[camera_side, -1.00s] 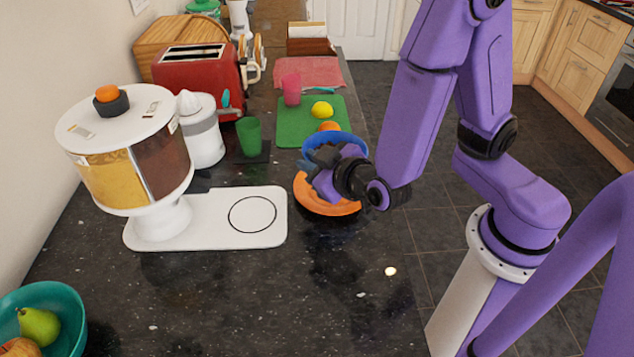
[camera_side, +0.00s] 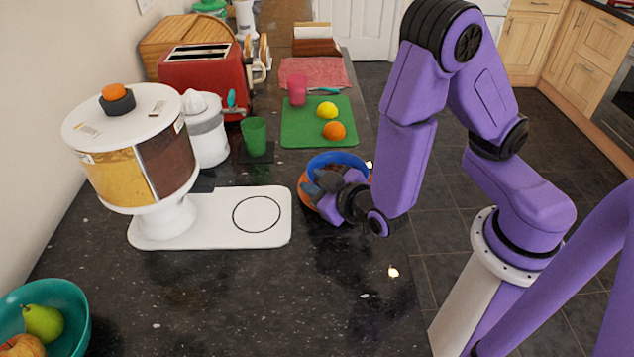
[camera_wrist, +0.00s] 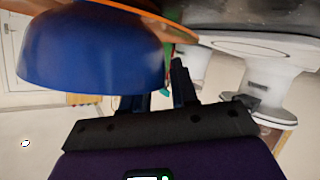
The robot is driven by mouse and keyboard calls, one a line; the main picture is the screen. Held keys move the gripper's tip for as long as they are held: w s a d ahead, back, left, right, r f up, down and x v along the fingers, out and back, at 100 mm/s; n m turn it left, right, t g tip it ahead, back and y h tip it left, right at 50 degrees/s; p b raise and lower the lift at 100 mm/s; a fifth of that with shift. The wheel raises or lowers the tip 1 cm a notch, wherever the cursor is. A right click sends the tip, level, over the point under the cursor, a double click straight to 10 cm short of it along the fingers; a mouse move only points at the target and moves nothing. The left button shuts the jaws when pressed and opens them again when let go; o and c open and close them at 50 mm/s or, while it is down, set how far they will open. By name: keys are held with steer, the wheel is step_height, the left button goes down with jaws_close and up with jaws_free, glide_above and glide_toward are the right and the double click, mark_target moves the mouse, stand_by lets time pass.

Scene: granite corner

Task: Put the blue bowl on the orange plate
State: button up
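The blue bowl (camera_side: 338,162) is upright over the orange plate (camera_side: 304,195) in the side view and hides much of it. My gripper (camera_side: 334,182) is at the bowl's near side, its fingers astride the wall at the rim. In the wrist view, which looks upside down, the bowl (camera_wrist: 90,50) fills the upper left, with the plate's orange rim (camera_wrist: 150,22) close against its base. My gripper's dark fingers (camera_wrist: 158,92) are at the bowl's edge, one partly hidden behind it. I cannot tell whether the bowl's full weight rests on the plate.
A white dispenser (camera_side: 212,218) stands to the left, with a green cup (camera_side: 254,136) behind its base. A green board (camera_side: 302,134) with a lemon (camera_side: 327,110) and an orange (camera_side: 334,131) lies beyond the bowl.

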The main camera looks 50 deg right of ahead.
steer(key=shift+o, duration=0.6)
